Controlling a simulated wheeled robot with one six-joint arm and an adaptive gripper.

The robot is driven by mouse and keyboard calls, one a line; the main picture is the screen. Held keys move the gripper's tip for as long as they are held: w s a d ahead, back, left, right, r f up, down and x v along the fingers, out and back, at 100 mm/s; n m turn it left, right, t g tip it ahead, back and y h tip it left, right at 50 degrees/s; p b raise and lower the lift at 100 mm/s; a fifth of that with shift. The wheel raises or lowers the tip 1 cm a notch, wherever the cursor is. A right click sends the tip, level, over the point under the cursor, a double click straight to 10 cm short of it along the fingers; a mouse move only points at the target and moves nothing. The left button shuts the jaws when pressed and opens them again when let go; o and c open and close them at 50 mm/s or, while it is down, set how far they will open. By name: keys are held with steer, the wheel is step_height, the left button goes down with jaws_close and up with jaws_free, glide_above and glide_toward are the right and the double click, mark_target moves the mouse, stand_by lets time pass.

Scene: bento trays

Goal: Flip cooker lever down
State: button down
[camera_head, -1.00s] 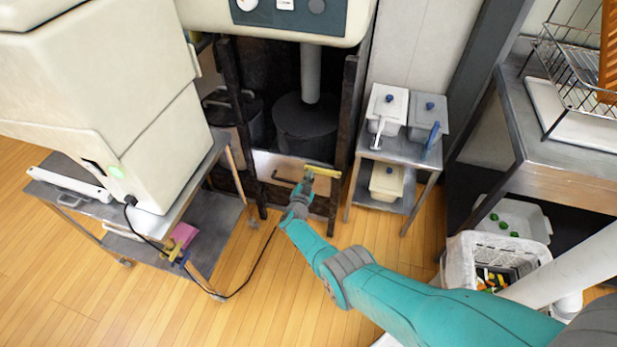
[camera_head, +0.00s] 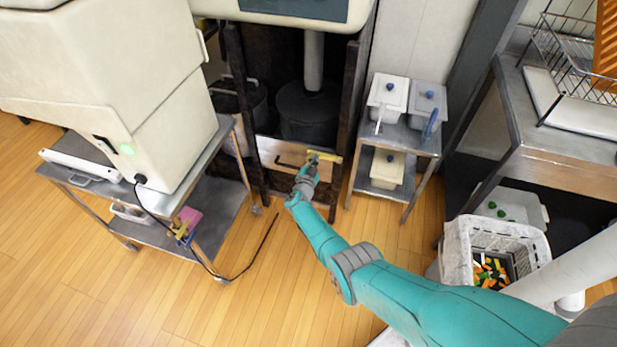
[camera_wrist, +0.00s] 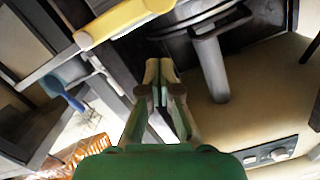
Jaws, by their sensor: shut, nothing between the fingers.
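The cooker (camera_head: 347,100) stands at the back with a dark frame around round dark pots. A yellow lever handle (camera_head: 330,158) sticks out to the right at the low front of the cooker. My gripper (camera_head: 312,160) is at the left end of this handle and overlaps it in the head view; whether they touch cannot be told. In the wrist view the yellow handle (camera_wrist: 125,22) crosses the upper left. There my gripper (camera_wrist: 159,65) is shut and empty, with the fingertips below and to the right of the handle.
A metal cart (camera_head: 228,200) with a large cream machine (camera_head: 120,80) is on the left. A small shelf (camera_head: 400,142) with lidded containers stands close to the right. A crate of vegetables (camera_head: 460,255) and a counter (camera_head: 575,150) are farther right. Wooden floor is open in front.

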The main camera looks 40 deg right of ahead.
steer(key=v, duration=0.8)
steer(key=shift+s+a, duration=0.2)
steer(key=shift+s, duration=0.1)
steer(key=shift+r, duration=0.1)
steer(key=s+a+r+n+t+y, duration=0.1)
steer(key=s+a+n+t+y, duration=0.3)
steer(key=s, duration=0.6)
steer(key=s+a+r+n+y, duration=0.1)
steer(key=s+a, duration=0.5)
steer(key=s, duration=0.3)
steer(key=s+a+r+n+t+y, duration=0.1)
steer(key=s+a+n+t+y, duration=0.3)
steer(key=s, duration=0.6)
steer(key=s+a+r+n+g+y, duration=0.1)
steer(key=s+a+r, duration=0.4)
steer(key=s+r, duration=0.5)
steer(key=s+a+r+n+g+y, duration=0.2)
steer(key=s+a+r+n+y, duration=0.1)
steer(key=s+r, duration=0.7)
steer(key=s+a+n, duration=0.1)
steer(key=s+n, duration=0.1)
steer(key=shift+s+a+g, duration=0.3)
steer(key=shift+s+a, duration=0.05)
steer(key=shift+s, duration=0.05)
